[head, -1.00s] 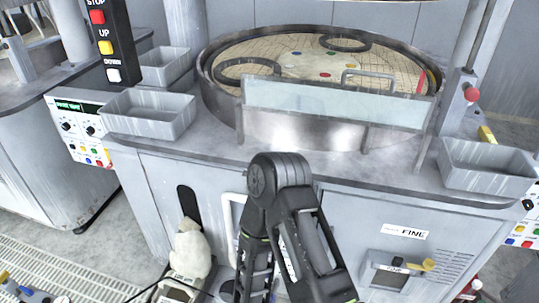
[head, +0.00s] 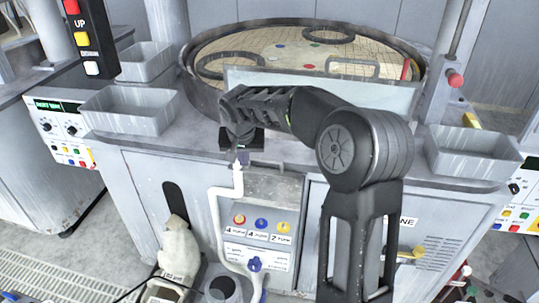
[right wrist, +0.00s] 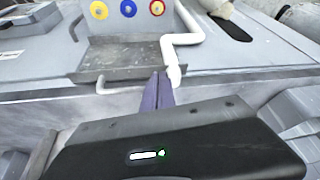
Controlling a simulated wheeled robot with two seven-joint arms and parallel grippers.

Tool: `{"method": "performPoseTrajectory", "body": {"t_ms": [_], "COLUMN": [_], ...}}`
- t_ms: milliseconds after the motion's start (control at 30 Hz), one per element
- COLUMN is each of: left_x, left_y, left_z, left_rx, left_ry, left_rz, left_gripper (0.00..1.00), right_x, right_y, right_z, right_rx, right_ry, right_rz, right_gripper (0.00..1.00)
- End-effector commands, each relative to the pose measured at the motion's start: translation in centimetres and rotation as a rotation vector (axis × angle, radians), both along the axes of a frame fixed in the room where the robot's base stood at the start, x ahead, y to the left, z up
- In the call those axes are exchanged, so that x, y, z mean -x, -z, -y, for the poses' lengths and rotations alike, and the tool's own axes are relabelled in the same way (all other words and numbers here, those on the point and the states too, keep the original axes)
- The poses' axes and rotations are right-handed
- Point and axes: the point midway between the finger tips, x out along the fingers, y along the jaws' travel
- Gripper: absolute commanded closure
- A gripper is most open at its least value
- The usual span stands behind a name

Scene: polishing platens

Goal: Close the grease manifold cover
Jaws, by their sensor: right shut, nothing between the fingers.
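The grease manifold panel (head: 262,238) is on the front of the middle machine, with red, blue and yellow round fittings in a row. Above them a worn grey plate (head: 285,187), apparently the cover, stands at the top of the panel. In the right wrist view this plate (right wrist: 125,58) lies between the fittings and my fingers, with a thin bent handle at its edge. Its exact angle is unclear. My right gripper (head: 240,156) is shut and empty at the plate's upper left, by the white pipe's end; its purple fingertips (right wrist: 160,80) show close to the plate. Contact is unclear.
A white pipe (head: 217,220) runs down the panel's left side. The round polishing platen (head: 300,60) with a clear guard is above. Grey trays (head: 130,110) and (head: 472,155) sit on the ledge. A pale sack-like object (head: 175,245) stands low on the left.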

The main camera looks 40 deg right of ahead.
Motion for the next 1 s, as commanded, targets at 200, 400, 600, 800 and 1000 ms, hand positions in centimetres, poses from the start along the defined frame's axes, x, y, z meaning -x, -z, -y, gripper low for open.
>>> {"method": "performPoseTrajectory", "body": {"t_ms": [200, 400, 600, 800, 1000], "left_x": [-0.1, -0.1, -0.1, 0.0, 0.0], "left_y": [0.3, 0.3, 0.3, 0.0, -0.6], "left_z": [0.0, 0.0, 0.0, 0.0, 0.0], "left_rx": [0.001, 0.001, 0.001, 0.000, -0.002], "left_ry": [0.001, 0.001, 0.001, 0.000, -0.001], "left_rz": [0.001, 0.001, 0.001, 0.001, -0.002], "left_gripper": [0.35, 0.35, 0.35, 0.35, 0.35], "right_x": [2.3, 2.7, 2.7, 2.4, 1.6], "right_y": [-8.5, -9.3, -9.2, -8.3, -6.0], "right_z": [6.4, 7.0, 6.9, 7.2, 8.3], "right_rx": [0.086, 0.093, 0.093, 0.093, 0.093], "right_ry": [0.203, 0.228, 0.226, 0.224, 0.224], "right_rz": [0.053, 0.056, 0.055, 0.053, 0.050], "right_gripper": [1.00, 1.00, 1.00, 1.00, 1.00]}}
